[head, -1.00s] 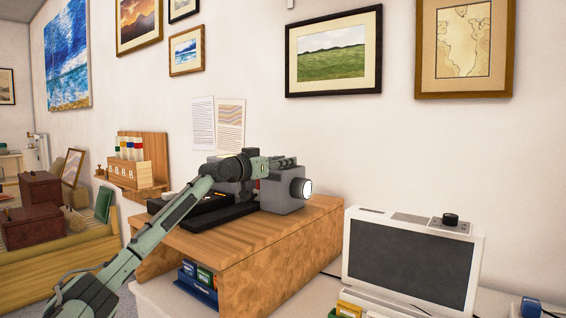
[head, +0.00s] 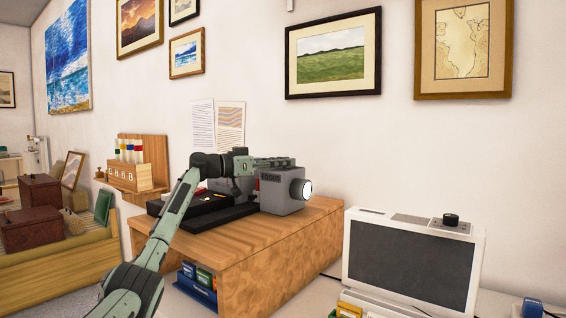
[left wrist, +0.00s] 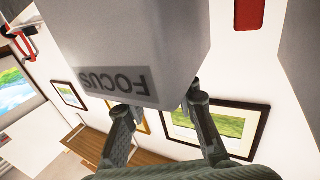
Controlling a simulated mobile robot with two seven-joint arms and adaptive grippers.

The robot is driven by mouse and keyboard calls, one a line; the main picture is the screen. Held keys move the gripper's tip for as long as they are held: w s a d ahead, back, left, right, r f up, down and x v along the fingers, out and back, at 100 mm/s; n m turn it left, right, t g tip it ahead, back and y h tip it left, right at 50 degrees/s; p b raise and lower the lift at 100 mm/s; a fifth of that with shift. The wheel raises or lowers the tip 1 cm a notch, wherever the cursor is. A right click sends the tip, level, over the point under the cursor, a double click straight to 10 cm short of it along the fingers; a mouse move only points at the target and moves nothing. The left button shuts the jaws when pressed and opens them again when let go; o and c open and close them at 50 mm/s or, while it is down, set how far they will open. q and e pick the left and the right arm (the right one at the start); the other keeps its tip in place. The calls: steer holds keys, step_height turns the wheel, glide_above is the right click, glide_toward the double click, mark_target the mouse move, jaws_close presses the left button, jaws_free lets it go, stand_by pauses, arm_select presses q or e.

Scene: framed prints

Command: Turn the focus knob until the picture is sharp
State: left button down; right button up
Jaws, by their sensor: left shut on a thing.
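The grey projector (head: 280,202) stands on the wooden stand, its lit lens (head: 303,188) facing right. My left gripper (head: 284,162) lies along its top in the head view. In the left wrist view, my left gripper (left wrist: 158,102) has its fingers a little apart at the lower edge of a grey housing. That housing bears an upside-down FOCUS label (left wrist: 114,80). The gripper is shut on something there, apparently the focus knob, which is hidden. A bright landscape picture (left wrist: 14,88) shows at the left; I cannot tell how sharp it is. My right gripper is not in view.
The wooden stand (head: 245,250) holds the projector, with blue boxes (head: 200,277) underneath. A white-framed dark screen (head: 408,263) stands at right, with a black knob (head: 450,219) on top. A wall shelf (head: 150,160) and framed prints (head: 333,55) are behind.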

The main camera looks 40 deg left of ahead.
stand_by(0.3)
arm_select(q)
steer(key=c, duration=1.2)
jaws_free()
steer(key=shift+v, duration=3.8)
steer(key=shift+w, duration=0.1)
